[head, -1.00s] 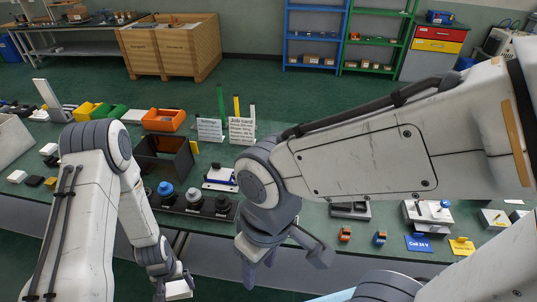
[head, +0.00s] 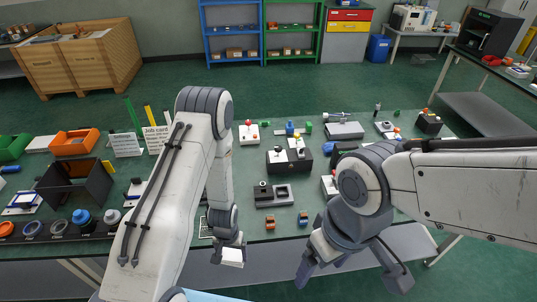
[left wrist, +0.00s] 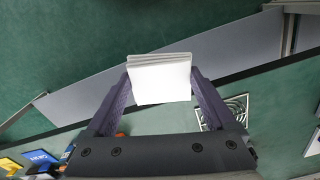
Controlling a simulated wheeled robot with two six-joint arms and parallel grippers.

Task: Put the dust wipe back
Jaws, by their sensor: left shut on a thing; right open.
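The dust wipe (left wrist: 160,80) is a folded white pad with several layers showing at its top edge. My left gripper (left wrist: 160,88) is shut on it, one finger at each side. In the head view the wipe (head: 232,257) hangs below my left gripper (head: 230,247), just off the near edge of the green bench. My right gripper (head: 345,270) is open and empty, in front of the bench's near edge, to the right of the left one. I cannot tell which place on the bench belongs to the wipe.
A black open box (head: 75,187) and a row of round parts (head: 82,217) stand at the left of the bench. A grey fixture (head: 273,195) and small orange (head: 270,222) and blue (head: 303,219) parts lie near the front edge. A job card (head: 157,138) stands behind.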

